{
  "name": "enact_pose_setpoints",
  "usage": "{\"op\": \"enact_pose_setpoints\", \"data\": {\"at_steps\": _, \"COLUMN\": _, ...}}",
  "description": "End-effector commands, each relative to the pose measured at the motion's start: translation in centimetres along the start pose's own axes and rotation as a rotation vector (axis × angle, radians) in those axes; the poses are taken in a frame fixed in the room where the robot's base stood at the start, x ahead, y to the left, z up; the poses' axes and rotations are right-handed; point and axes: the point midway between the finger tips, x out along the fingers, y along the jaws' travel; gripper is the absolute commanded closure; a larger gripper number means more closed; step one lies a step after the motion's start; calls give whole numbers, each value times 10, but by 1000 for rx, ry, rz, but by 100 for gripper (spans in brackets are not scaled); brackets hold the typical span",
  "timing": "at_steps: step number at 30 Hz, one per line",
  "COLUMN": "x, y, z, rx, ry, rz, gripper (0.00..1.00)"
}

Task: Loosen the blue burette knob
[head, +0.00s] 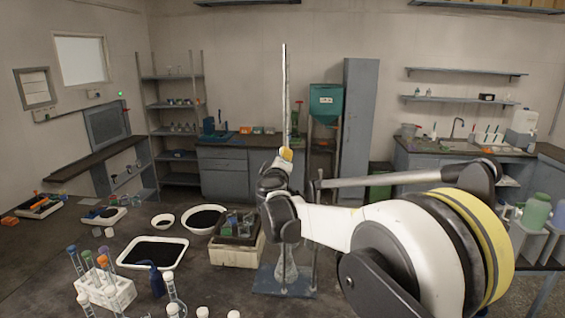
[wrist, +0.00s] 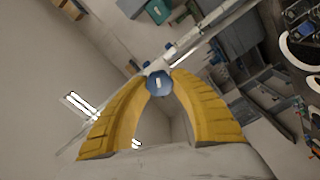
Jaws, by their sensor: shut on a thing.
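The blue burette knob (wrist: 158,82) shows in the wrist view as a small round blue piece with a pale mark. It sits between the tips of my gripper (wrist: 161,88), whose yellow fingers are shut on it. The burette tube (wrist: 212,42) runs diagonally behind the knob. In the head view the tall thin burette (head: 284,85) stands upright, and my gripper (head: 286,154) is at its middle height. My arm hides the knob and part of the stand there. A glass flask (head: 286,268) stands below on the stand base (head: 268,282).
A white tray (head: 152,268) of dark material, dark-filled bowls (head: 204,233) and a test tube rack (head: 105,298) lie farther left. A thin stand rod (head: 316,230) rises close to the right of the flask.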

Motion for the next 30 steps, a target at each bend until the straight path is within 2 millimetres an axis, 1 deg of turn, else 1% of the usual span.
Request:
{"op": "enact_pose_setpoints", "data": {"at_steps": 9, "x": 0, "y": -2, "z": 0, "rx": -274, "ry": 0, "rz": 0, "gripper": 100}}
{"op": "enact_pose_setpoints", "data": {"at_steps": 15, "x": 0, "y": -2, "z": 0, "rx": -399, "ry": 0, "rz": 0, "gripper": 100}}
{"op": "enact_pose_setpoints", "data": {"at_steps": 22, "x": 0, "y": -2, "z": 0, "rx": -485, "ry": 0, "rz": 0, "gripper": 100}}
{"op": "enact_pose_setpoints", "data": {"at_steps": 30, "x": 0, "y": -2, "z": 0, "rx": -516, "ry": 0, "rz": 0, "gripper": 100}}
